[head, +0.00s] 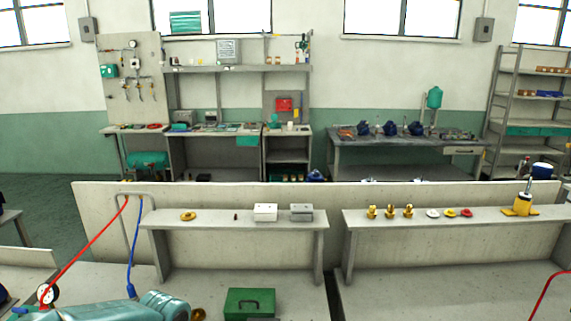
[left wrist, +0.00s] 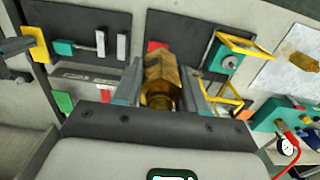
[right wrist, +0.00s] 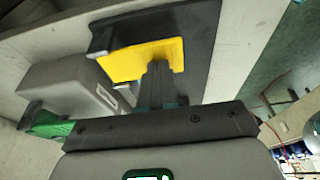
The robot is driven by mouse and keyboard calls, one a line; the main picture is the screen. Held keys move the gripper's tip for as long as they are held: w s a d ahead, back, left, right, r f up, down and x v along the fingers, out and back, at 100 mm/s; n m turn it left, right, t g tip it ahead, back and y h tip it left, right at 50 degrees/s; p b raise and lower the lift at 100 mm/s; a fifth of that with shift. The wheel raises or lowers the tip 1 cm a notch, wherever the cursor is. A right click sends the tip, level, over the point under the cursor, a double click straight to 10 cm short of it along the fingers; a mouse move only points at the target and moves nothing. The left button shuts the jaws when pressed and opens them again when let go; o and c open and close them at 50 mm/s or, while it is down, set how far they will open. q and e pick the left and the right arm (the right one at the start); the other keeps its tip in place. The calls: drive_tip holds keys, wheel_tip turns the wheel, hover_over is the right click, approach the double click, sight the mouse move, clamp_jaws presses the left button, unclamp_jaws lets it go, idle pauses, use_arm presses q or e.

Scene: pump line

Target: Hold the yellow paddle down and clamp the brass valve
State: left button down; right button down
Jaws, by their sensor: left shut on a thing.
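The brass valve (left wrist: 161,82) is between the fingers of my left gripper (left wrist: 160,88), which is shut on it. Beyond it, a dark panel carries a clamp with a teal block (left wrist: 62,48), a rod and two upright grey jaws (left wrist: 122,46) with a gap between them. The valve is to the right of these jaws and apart from them in the picture. The yellow paddle (right wrist: 140,60) is in the right wrist view, and at the left of the left wrist view (left wrist: 36,44). My right gripper (right wrist: 157,85) is shut, its tips at the paddle's face; contact is hard to tell.
A yellow frame (left wrist: 246,46) with a teal part stands right of the left gripper. A teal box with a gauge (left wrist: 285,147) is farther right. A grey block (right wrist: 70,92) is left of the right gripper. In the head view, several brass fittings (head: 390,212) stand on the right shelf.

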use_arm(q)
drive_tip(key=shift+f+b, duration=0.75)
drive_tip(key=shift+f, duration=0.1)
drive_tip(key=shift+r, duration=0.1)
drive_tip(key=shift+w+r, duration=0.2)
drive_tip(key=shift+w, duration=0.3)
drive_tip(key=w+d+f, duration=0.3)
drive_tip(key=w+d, duration=0.2)
drive_tip(key=w, duration=0.1)
drive_tip(key=shift+m, duration=0.8)
drive_tip(key=shift+s+d+f, duration=0.1)
drive_tip(key=shift+d+f, duration=1.1)
drive_tip(key=shift+f, duration=0.7)
drive_tip(key=shift+s+d+f, duration=0.1)
drive_tip(key=shift+d+f, duration=1.1)
drive_tip(key=shift+f, duration=0.65)
drive_tip(key=shift+s+d+f, duration=0.1)
drive_tip(key=shift+d+f, duration=1.1)
drive_tip(key=shift+f, duration=0.7)
drive_tip(key=shift+f, duration=0.65)
